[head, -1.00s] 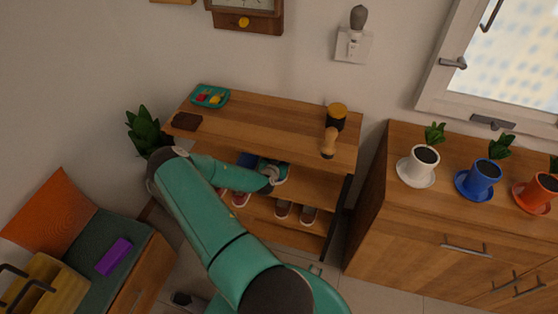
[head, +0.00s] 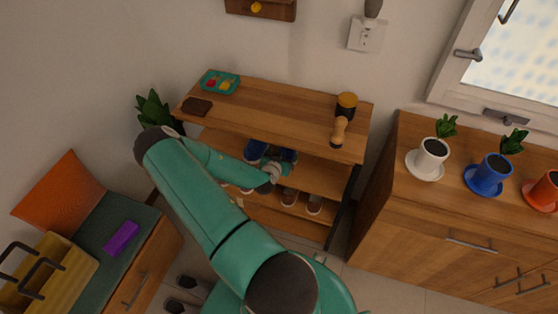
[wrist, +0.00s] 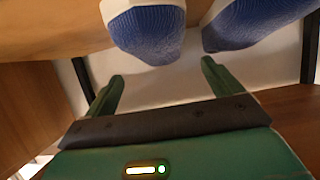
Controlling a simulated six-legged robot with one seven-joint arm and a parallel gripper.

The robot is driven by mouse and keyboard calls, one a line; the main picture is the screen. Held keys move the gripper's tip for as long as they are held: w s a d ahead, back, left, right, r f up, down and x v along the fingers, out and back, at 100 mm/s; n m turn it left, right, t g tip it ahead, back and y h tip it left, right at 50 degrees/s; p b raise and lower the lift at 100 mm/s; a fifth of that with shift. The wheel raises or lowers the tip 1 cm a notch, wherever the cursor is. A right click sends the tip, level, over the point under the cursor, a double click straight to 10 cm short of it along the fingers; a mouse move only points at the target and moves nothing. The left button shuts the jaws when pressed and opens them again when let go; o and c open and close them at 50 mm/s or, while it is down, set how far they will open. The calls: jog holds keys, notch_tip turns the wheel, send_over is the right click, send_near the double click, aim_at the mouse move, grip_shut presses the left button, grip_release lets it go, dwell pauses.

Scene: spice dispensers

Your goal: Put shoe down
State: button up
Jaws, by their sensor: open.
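A pair of blue shoes rests on the middle shelf of the wooden shoe rack (head: 270,100). In the head view the left blue shoe (head: 256,151) and the right blue shoe (head: 288,155) sit side by side under the top board. In the wrist view, a blue shoe with a white part (wrist: 148,38) lies just beyond my fingertips, and the other blue shoe (wrist: 252,20) is to its right. My gripper (wrist: 162,78) is open, with nothing between its fingers. In the head view my gripper (head: 279,171) is at the shelf's front, partly covering the shoes.
Brown-red shoes (head: 314,204) stand on the lower shelf. The top board carries a brush (head: 339,132), a teal tray (head: 220,82) and a dark wallet-like item (head: 197,107). A cabinet (head: 420,220) with potted plants is right; a bench (head: 100,240) is left. Dark shoes (head: 188,284) are on the floor.

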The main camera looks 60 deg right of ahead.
jog(key=v, duration=0.4)
jog(key=shift+s+a+r, duration=0.1)
jog(key=shift+a, duration=0.25)
jog(key=w+a+r+t+y, duration=0.2)
jog(key=w+a+r+y, duration=0.45)
jog(key=w+a, duration=0.7)
jog(key=w+a+r+n+t+y, duration=0.1)
jog(key=w+a+r+n+y, duration=0.15)
jog(key=a+r, duration=0.5)
jog(key=w+a+r+n+t+y, duration=0.1)
jog(key=w+a+r+n, duration=0.1)
jog(key=w+a+r, duration=0.4)
jog(key=s+a+r+n+y, duration=0.2)
jog(key=s+a+r+n, duration=0.15)
jog(key=a+r, duration=0.4)
jog(key=s+a+r+n+y, duration=0.1)
jog(key=s+a+r+n, duration=0.25)
jog(key=a+r, duration=0.4)
jog(key=s+a+r+n, duration=0.2)
jog(key=s+r, duration=0.2)
jog(key=s, duration=0.3)
jog(key=s+a+r+n, duration=0.2)
jog(key=s+a+r, duration=0.1)
jog(key=s+r, duration=0.2)
jog(key=shift+s+r+n, duration=0.15)
jog(key=shift+s+n, duration=0.2)
jog(key=shift+s, duration=0.6)
